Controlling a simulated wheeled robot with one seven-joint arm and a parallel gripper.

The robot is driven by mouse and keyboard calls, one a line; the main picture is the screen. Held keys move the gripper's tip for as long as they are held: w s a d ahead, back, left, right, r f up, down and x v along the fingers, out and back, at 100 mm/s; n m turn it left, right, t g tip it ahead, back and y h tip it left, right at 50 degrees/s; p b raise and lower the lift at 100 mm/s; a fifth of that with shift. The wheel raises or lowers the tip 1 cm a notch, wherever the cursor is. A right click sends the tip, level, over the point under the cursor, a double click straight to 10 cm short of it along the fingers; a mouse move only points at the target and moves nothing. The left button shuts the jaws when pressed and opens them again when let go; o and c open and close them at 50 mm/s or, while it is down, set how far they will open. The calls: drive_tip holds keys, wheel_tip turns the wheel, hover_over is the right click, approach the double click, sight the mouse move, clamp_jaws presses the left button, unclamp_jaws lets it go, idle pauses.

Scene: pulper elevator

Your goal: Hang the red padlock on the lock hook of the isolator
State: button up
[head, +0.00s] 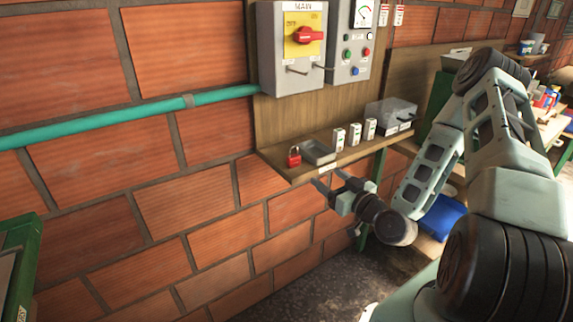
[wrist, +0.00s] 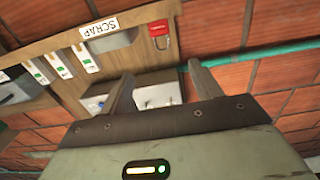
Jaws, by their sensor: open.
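The red padlock (head: 294,158) rests on the wooden shelf, near its left end, with its shackle up. It also shows in the wrist view (wrist: 159,29), beyond my fingertips. The isolator is a grey box marked MAIN (head: 281,82), mounted on the board above the shelf, with a red handle (head: 308,36) on a yellow plate. A thin metal lock hook (head: 296,70) juts from its front below the plate. My gripper (head: 329,178) is open and empty, in front of and slightly below the shelf edge, right of the padlock. Its two fingers show apart in the wrist view (wrist: 160,74).
A grey scrap tray (head: 319,158) sits on the shelf just right of the padlock, with several white tagged items (head: 354,134) beyond it. A panel with buttons and a gauge (head: 348,65) adjoins the isolator. A teal pipe (head: 130,115) runs along the brick wall.

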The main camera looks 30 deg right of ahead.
drive_tip(key=w+b, duration=0.2)
drive_tip(key=b, duration=0.7)
approach(294, 156)
drive_tip(key=shift+s+d+r, duration=0.25)
drive_tip(key=shift+d+r, duration=0.05)
drive_tip(key=shift+d, duration=0.1)
drive_tip(key=b, duration=0.4)
drive_tip(key=shift+w+a+f+b, duration=0.15)
drive_tip(key=shift+w+a+b, duration=0.05)
drive_tip(key=shift+a+b, duration=0.15)
drive_tip(key=shift+w+a+p, duration=0.15)
drive_tip(key=shift+w+p, duration=0.4)
drive_tip(key=shift+w, duration=2)
drive_tip(key=shift+w+a+p, duration=0.1)
drive_tip(key=shift+w+p, duration=0.4)
drive_tip(key=shift+w, duration=2.05)
drive_tip(key=c, duration=1.1)
